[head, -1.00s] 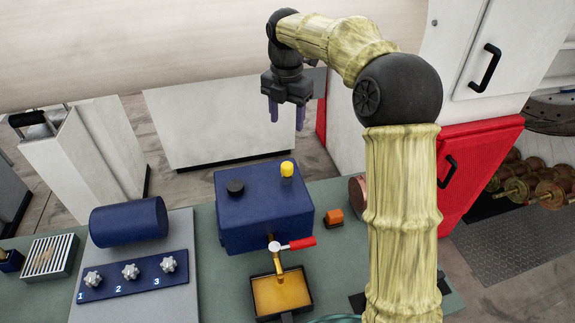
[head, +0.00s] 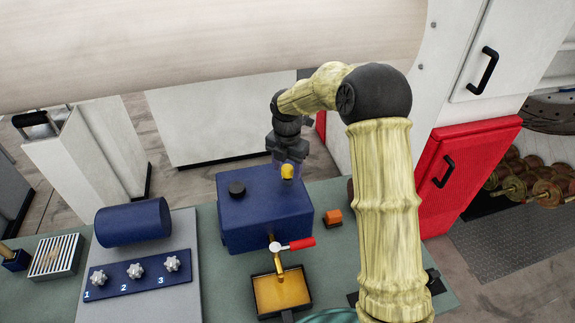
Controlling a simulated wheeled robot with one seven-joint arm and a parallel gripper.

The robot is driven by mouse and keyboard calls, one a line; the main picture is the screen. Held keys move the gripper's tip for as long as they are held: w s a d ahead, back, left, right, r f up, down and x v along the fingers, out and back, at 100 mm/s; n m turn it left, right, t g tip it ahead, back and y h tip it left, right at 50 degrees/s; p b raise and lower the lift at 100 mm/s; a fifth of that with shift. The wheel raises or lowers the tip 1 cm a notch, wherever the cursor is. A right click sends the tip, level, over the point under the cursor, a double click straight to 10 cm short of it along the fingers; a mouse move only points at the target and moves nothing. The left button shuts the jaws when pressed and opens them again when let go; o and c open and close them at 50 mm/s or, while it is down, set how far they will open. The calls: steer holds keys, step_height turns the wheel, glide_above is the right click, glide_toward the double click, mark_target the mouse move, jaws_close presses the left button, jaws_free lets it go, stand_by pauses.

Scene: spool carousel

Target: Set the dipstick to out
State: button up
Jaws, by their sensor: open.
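The dipstick shows as a yellow knob (head: 287,172) on the top of the blue box (head: 262,212), near its back right corner. The knob looks low on the box; any rod below it is hidden. The gripper is open. I cannot tell from this view whether the fingers are around the knob.
A black cap (head: 237,188) sits on the box's left side. A red-handled valve (head: 293,245) sticks out in front over a yellow tray (head: 282,292). An orange block (head: 332,217) lies to the right. A blue cylinder (head: 134,221) and knob panel (head: 137,272) stand left.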

mark_target(287, 167)
steer(key=shift+f, duration=0.35)
jaws_close()
step_height(287, 167, up, 10)
steer(key=p, duration=0.6)
steer(key=shift+f, duration=0.15)
jaws_free()
